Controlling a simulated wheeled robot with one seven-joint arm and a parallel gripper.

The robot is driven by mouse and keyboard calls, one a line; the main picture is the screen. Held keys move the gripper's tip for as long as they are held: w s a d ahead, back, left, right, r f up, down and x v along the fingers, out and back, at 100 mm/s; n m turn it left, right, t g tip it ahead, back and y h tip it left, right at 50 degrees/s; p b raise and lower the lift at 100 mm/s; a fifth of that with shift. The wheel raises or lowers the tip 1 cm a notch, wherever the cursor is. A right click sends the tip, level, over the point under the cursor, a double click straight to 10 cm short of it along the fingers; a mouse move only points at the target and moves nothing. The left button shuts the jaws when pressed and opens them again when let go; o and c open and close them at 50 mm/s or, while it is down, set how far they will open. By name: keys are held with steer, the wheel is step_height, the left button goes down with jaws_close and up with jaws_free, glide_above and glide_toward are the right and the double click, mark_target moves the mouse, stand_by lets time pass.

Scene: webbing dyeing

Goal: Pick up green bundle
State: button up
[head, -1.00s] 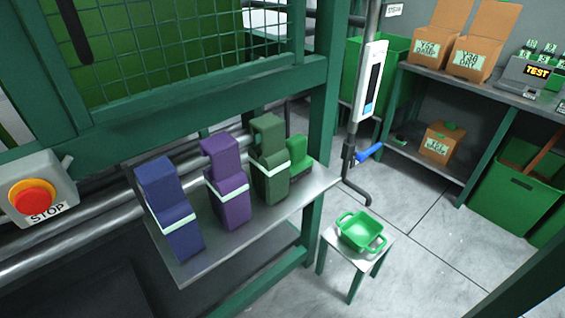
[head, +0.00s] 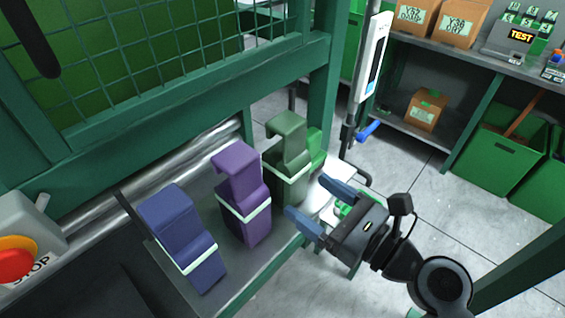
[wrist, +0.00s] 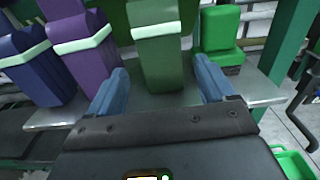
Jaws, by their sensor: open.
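The green bundle (head: 287,165), dark green with a pale band, stands on the metal shelf (head: 247,278) to the right of the purple bundle (head: 241,190) and the blue bundle (head: 181,235). It also shows in the wrist view (wrist: 158,50), upright, straight ahead between my fingers. My gripper (head: 322,208) is open, its blue fingers pointing at the green bundle from the front right. In the wrist view the fingers (wrist: 162,88) lie either side of the bundle's lower part, with nothing visibly gripped. Whether they touch it I cannot tell.
A brighter green block (wrist: 220,38) on a dark base stands just right of the green bundle. The purple bundle is close on the left. A green basket (wrist: 294,162) is low at the right. A green frame post (head: 323,90) rises behind the shelf's right end.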

mark_target(281, 174)
steer(key=x, duration=0.2)
steer(key=shift+w+a+r, duration=0.2)
steer(key=shift+a+r, duration=0.1)
steer(key=shift+x, duration=2.8)
steer(key=shift+f, duration=0.1)
steer(key=c, duration=1.2)
steer(key=shift+o, duration=0.2)
steer(key=shift+p, duration=0.3)
